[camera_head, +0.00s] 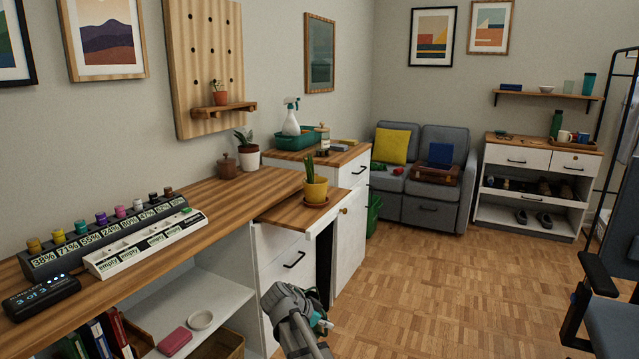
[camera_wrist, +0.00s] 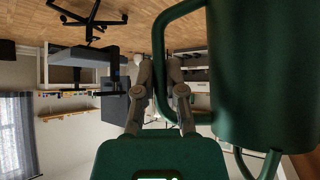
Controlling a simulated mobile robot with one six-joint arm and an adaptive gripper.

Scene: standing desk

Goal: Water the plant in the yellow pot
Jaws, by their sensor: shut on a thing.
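The yellow pot (camera_head: 316,190) stands upright on a terracotta saucer (camera_head: 317,204) on a lower wooden top. Its plant (camera_head: 309,168) has upright green leaves. In the wrist view my gripper (camera_wrist: 160,75) is shut on the looped handle of a dark green watering can (camera_wrist: 248,75). The can's rounded body fills the right side of that view, and its spout is not clear. In the head view my arm shows at the bottom centre, below and in front of the yellow pot. The can cannot be made out there.
A plant in a white pot (camera_head: 248,159) stands behind, and a small terracotta pot (camera_head: 220,98) sits on the pegboard shelf. A spray bottle (camera_head: 290,118) is in a green tray (camera_head: 297,141). Wooden floor (camera_head: 420,280) is clear right of the cabinets; a chair (camera_head: 606,300) is far right.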

